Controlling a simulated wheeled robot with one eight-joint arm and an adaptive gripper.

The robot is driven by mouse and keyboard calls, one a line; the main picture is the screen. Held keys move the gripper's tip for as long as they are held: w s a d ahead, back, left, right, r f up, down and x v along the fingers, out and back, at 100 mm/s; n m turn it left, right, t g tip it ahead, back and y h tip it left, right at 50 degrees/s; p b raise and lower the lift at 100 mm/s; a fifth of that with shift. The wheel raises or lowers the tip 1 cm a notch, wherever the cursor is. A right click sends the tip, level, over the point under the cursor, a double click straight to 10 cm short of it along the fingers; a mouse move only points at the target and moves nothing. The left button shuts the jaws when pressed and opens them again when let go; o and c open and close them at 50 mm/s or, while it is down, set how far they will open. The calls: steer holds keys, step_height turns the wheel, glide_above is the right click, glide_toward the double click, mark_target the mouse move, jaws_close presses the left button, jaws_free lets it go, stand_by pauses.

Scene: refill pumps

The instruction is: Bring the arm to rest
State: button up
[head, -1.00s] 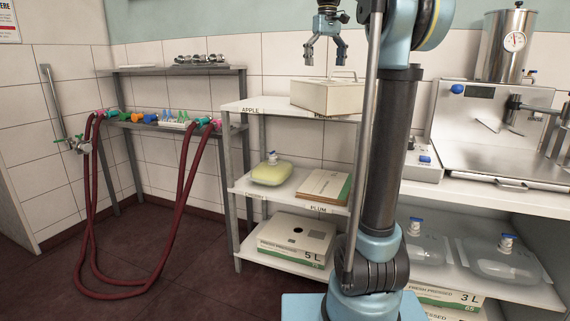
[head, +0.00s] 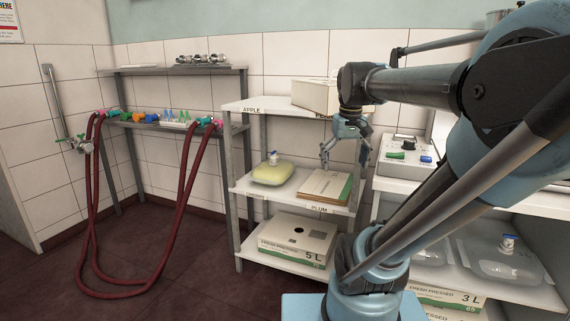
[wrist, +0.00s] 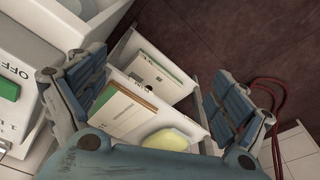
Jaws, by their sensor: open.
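My gripper (head: 345,158) is open and empty, its fingers pointing down. In the head view it hangs in front of the shelf rack, near a flat brown carton (head: 322,186) on the middle shelf. In the wrist view its two blue fingers (wrist: 160,100) are spread wide with nothing between them. Beyond them the wrist view shows the carton (wrist: 120,115), a yellow pouch (wrist: 167,141) and the rack's shelves. My arm is folded forward and reaches across the right side of the head view, hiding much of the counter.
The white rack (head: 245,190) holds the yellow pouch (head: 272,170), a 5 L box (head: 292,240) below and a beige box (head: 315,95) on top. A control box (head: 405,157) stands right of my gripper. Red hoses (head: 180,215) hang at left. Open floor lies between them.

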steer(key=s+f, duration=0.5)
steer(key=f, duration=0.4)
steer(key=s+f+m, duration=0.1)
steer(key=s+f, duration=0.4)
steer(key=f, duration=0.4)
steer(key=shift+s+d+f+t, duration=0.3)
steer(key=shift+s+d, duration=0.05)
steer(key=shift+d, duration=0.1)
